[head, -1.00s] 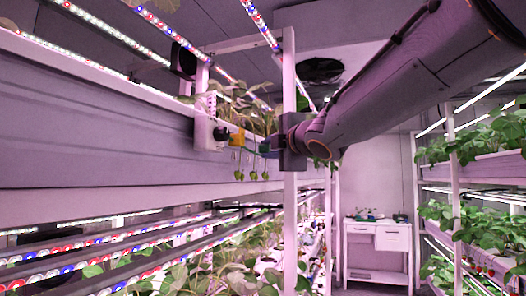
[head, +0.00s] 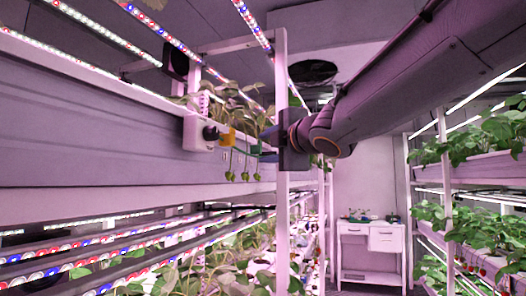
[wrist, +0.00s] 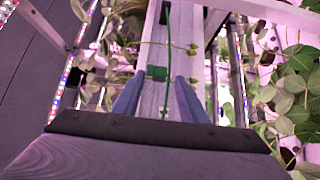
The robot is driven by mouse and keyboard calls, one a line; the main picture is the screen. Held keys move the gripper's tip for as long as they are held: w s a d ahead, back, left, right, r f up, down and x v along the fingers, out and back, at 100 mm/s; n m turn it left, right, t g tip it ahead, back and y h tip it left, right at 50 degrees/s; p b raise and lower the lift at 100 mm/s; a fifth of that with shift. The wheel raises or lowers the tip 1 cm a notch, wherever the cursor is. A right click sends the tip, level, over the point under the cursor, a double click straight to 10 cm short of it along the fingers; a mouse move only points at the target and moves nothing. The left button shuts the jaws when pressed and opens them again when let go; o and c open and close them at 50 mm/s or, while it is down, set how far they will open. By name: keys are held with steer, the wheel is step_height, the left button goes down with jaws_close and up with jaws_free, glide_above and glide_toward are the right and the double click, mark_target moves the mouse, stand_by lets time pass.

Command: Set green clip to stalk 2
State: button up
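A small green clip (wrist: 157,73) is in the wrist view, between and just past my fingertips, beside a thin green upright stalk (wrist: 168,50). A gap shows between the clip and each finger. Whether the clip is around the stalk or only beside it I cannot tell. My gripper (wrist: 160,80) is open, its two blue fingers apart. In the head view my gripper (head: 268,143) is at the post, pointing left toward thin stalks with small green berries (head: 244,176) hanging below the gutter edge. No stalk number is readable.
A white rack post (head: 282,220) stands close by. Leafy racks stand at right; a white cart (head: 370,245) is in the back.

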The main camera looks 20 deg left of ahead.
steer(key=shift+v, duration=2.05)
